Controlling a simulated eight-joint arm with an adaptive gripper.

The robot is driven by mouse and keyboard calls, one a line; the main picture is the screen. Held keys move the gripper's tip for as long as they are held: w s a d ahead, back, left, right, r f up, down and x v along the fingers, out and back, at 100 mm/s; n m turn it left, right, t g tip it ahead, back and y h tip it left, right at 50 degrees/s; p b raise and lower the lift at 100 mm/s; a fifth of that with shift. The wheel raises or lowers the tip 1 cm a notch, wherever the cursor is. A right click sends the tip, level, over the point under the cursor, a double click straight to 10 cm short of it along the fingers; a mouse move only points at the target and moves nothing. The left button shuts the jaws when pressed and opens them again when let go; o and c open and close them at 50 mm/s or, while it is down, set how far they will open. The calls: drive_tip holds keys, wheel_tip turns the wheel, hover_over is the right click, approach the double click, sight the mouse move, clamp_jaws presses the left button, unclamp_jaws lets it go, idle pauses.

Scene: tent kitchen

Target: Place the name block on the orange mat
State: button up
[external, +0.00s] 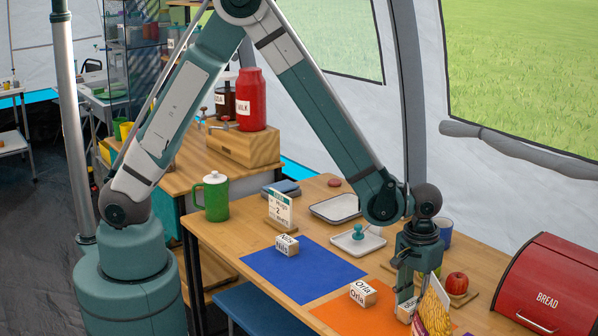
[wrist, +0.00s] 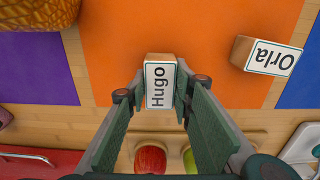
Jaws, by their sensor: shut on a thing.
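My gripper (external: 405,285) is shut on a wooden name block (external: 405,311) with a white label. In the wrist view the block (wrist: 160,85) reads "Hugo" and sits between the fingertips (wrist: 157,97). It overlaps the near edge of the orange mat (wrist: 200,40); I cannot tell whether it touches the mat or table. The mat (external: 340,318) also shows in the external view. A second block, "Orla" (external: 363,293), rests on the orange mat near the blue mat; it also shows in the wrist view (wrist: 268,57). A fingertip and food packet partly hide the held block in the external view.
A "Nils" block (external: 287,245) stands on the blue mat (external: 310,274). A red apple (external: 457,283) is right of my gripper, with a green apple (wrist: 190,160) beside it. A yellow food packet (external: 434,312) and red bread box (external: 550,285) stand close by on the right.

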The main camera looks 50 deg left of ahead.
sight(412, 303)
drive_tip(key=shift+f, duration=0.2)
drive_tip(key=o, duration=0.9)
drive_tip(key=shift+r, duration=0.1)
drive_tip(key=shift+r, duration=0.1)
wheel_tip(412, 303, up, 12)
drive_tip(key=shift+r+p, duration=0.1)
drive_tip(key=shift+p, duration=1.1)
drive_tip(key=shift+a, duration=0.1)
